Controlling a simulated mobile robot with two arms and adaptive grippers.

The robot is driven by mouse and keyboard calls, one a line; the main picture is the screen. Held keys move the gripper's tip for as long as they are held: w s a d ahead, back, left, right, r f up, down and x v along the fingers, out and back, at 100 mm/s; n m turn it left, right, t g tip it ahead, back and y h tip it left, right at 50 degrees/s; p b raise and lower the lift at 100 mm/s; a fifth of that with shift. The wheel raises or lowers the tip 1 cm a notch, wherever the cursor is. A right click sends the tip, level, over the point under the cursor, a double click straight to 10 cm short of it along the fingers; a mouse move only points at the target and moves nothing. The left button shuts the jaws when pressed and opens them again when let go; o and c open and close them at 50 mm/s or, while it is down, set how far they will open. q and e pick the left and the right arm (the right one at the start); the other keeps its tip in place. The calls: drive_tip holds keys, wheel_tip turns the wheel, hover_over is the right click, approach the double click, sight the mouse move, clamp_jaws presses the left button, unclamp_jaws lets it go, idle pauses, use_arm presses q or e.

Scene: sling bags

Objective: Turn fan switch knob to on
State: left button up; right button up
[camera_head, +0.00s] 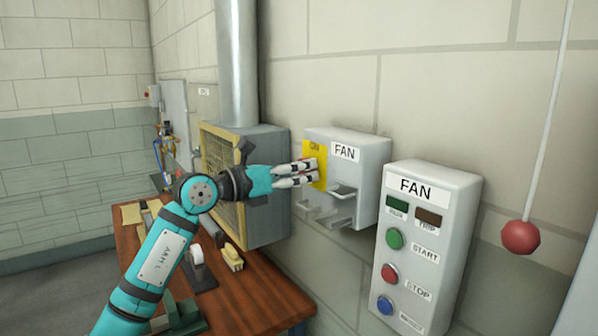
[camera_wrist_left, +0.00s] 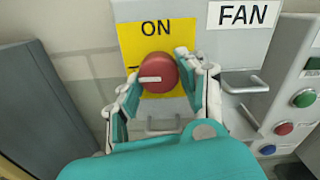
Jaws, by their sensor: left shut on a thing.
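The fan switch knob (camera_wrist_left: 158,73) is a red round knob with a white pointer line, on a yellow plate (camera_wrist_left: 130,42) marked ON. The line lies roughly level in the left wrist view. The plate is on the grey FAN switch box (camera_head: 366,167) on the wall. My left gripper (camera_head: 311,172) is at the plate, its fingers on either side of the knob and shut on it. It also shows in the left wrist view (camera_wrist_left: 162,82). In the head view the fingers mostly hide the knob. My right gripper is not in view.
A grey control box (camera_head: 452,225) with green, red and blue buttons is right of the switch box. A red ball (camera_head: 520,237) hangs on a cord further right. A wooden bench (camera_head: 258,290) with tools stands below, and a vented grey unit (camera_head: 270,215) is left.

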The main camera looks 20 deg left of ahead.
use_arm(q)
drive_tip(key=m+b, duration=0.1)
drive_tip(key=m, duration=0.1)
drive_tip(key=m+b, duration=0.2)
drive_tip(key=shift+a+f+b, duration=0.1)
drive_tip(key=shift+f+b, duration=0.1)
drive_tip(key=shift+b, duration=0.1)
drive_tip(key=m+b, duration=0.2)
drive_tip(key=m, duration=0.2)
drive_tip(key=m+b, duration=0.2)
drive_tip(key=m, duration=0.3)
drive_tip(key=m+b, duration=0.2)
drive_tip(key=m, duration=0.2)
drive_tip(key=shift+w+r+m, duration=0.2)
drive_tip(key=shift+r+m, duration=0.05)
drive_tip(key=shift+m, duration=0.15)
drive_tip(key=o, duration=1.2)
drive_tip(key=shift+r, duration=0.1)
drive_tip(key=shift+a, duration=0.1)
drive_tip(key=v, duration=1.2)
